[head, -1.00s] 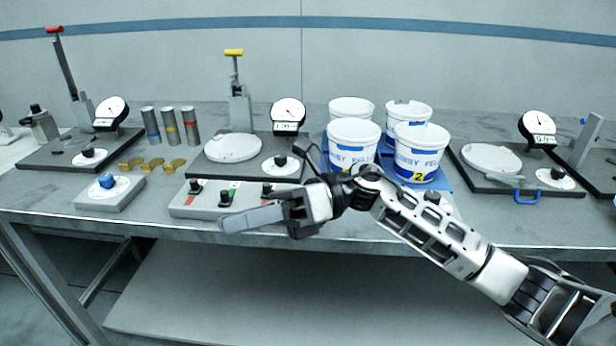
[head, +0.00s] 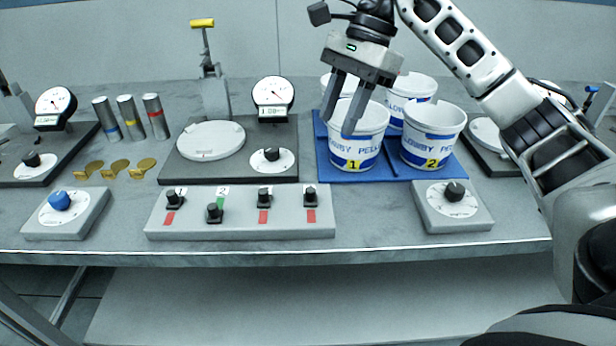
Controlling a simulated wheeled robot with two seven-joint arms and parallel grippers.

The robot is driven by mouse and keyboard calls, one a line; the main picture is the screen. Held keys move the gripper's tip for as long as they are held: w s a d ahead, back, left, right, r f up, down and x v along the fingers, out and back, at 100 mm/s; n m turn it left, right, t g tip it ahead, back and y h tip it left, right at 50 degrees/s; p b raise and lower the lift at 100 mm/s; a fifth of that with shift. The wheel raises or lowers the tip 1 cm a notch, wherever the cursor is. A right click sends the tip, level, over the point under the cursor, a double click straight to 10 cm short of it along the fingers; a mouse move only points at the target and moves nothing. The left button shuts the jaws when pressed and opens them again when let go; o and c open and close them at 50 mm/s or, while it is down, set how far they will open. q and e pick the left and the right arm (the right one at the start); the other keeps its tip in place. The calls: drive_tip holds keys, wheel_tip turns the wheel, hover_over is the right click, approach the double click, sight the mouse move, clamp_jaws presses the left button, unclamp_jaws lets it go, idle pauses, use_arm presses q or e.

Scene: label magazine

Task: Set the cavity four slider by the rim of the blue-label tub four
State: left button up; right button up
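The slider panel (head: 240,230) lies near the table's front edge. Its rightmost slider (head: 311,193), apparently cavity four, sits toward the back with red showing below it. The second slider (head: 214,212) sits nearer the front with green above it; the others show red. White tubs with blue labels stand on a blue mat (head: 355,178): tub 1 (head: 353,145) and tub 2 (head: 432,140) in front, a back-right tub (head: 415,85) and a mostly hidden back-left tub; the back numbers are hidden. My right gripper (head: 338,124) is open and empty, fingers down before tub 1's left rim. My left gripper is out of view.
A dial box with a black knob (head: 455,208) stands right of the panel, one with a blue knob (head: 62,205) left. Behind are a gauge (head: 272,97), a round plate (head: 210,142), metal cylinders (head: 130,118) and brass pieces (head: 120,168).

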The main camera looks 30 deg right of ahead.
sight(311, 189)
drive_tip(key=p+x, duration=0.1)
drive_tip(key=x, duration=1.2)
drive_tip(key=shift+a, duration=0.1)
